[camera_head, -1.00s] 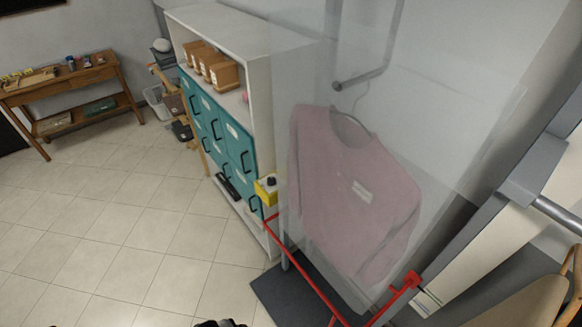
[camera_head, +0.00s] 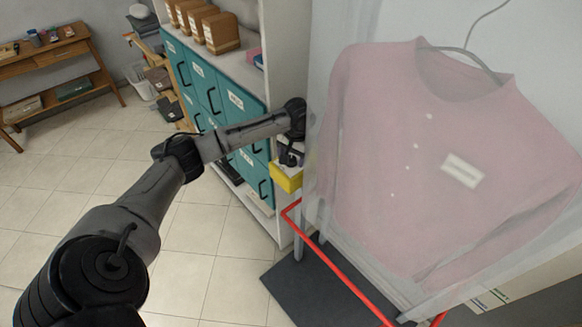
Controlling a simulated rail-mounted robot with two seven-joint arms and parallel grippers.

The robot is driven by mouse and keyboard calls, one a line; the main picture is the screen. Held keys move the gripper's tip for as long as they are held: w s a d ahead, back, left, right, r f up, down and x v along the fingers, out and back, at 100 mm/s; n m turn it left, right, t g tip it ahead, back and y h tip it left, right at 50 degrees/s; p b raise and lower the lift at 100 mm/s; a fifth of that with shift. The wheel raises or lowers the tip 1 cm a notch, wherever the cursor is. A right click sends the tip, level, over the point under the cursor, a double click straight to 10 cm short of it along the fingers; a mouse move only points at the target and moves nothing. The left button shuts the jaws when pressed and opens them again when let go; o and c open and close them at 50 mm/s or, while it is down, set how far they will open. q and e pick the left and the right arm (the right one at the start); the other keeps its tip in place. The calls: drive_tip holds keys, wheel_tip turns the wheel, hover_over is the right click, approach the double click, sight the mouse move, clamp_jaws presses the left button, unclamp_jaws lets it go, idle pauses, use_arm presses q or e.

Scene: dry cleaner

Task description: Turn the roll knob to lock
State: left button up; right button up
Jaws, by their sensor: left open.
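A yellow box (camera_head: 286,178) sits beside the white cabinet's edge, at the left of the clear garment cover. The black knob on top of it is hidden, or cannot be told apart from my dark gripper. My left arm reaches in from the lower left. My left gripper (camera_head: 290,158) points down right above the yellow box, its jaws open. I cannot tell whether its fingers touch the knob or stand around it. My right gripper is not in view.
A pink shirt (camera_head: 400,150) hangs under clear film just right of my gripper. A red bar (camera_head: 345,277) runs below, above a dark base (camera_head: 310,288). A cabinet with teal doors (camera_head: 207,90) stands behind my forearm. The tiled floor at left is clear.

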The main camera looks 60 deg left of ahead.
sight(291, 159)
use_arm(q)
drive_tip(key=w+a+r+n+t+b, duration=0.1)
drive_tip(key=w+a+r+n, duration=0.1)
drive_tip(key=a+r+n, duration=0.4)
drive_tip(key=shift+m+h, duration=0.4)
drive_tip(key=shift+m, duration=0.1)
drive_tip(key=f, duration=0.3)
drive_tip(key=d+f, duration=0.1)
drive_tip(key=f, duration=0.7)
drive_tip(key=shift+w+d, duration=0.2)
drive_tip(key=shift+d, duration=0.1)
drive_tip(key=shift+f, duration=0.85)
